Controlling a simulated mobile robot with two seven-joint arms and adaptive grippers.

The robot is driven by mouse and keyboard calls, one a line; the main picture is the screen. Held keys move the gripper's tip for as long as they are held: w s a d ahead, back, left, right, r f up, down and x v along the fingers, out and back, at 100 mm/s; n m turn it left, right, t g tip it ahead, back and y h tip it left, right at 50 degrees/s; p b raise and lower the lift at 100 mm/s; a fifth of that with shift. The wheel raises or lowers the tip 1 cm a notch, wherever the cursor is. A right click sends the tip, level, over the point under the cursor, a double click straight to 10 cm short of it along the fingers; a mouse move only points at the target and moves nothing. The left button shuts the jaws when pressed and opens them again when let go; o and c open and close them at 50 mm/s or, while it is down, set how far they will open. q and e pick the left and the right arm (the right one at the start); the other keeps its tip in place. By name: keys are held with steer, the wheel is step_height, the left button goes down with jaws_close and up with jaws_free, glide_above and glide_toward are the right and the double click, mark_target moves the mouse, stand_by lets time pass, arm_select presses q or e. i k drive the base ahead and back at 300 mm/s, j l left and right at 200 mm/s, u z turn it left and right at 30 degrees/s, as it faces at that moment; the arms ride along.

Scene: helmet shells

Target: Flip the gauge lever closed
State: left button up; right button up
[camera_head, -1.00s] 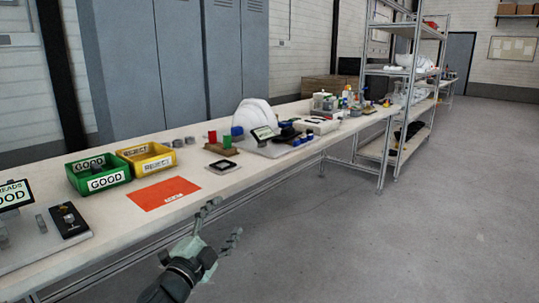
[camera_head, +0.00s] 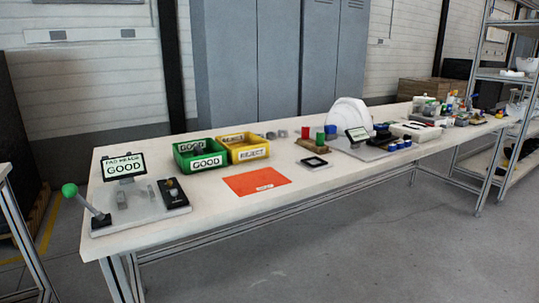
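The gauge (camera_head: 137,204) stands at the near left end of the long workbench. Its lever has a green ball knob (camera_head: 70,190) on a grey rod that leans out to the left, past the bench edge. A small display (camera_head: 123,166) on the gauge reads "PAD READS GOOD". A black block (camera_head: 173,193) sits at the right of the gauge plate. Neither of my grippers shows in the head view now.
A green GOOD bin (camera_head: 200,163) and a yellow REJECT bin (camera_head: 243,153) stand on the workbench (camera_head: 225,212) behind an orange mat (camera_head: 257,180). A white helmet shell (camera_head: 348,115) stands further right. The floor in front is clear. Another metal frame (camera_head: 22,228) stands at far left.

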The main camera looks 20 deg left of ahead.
mark_target(69, 190)
steer(key=u, duration=1.75)
steer(key=k+j+u, duration=0.1)
steer(key=j+u, duration=0.25)
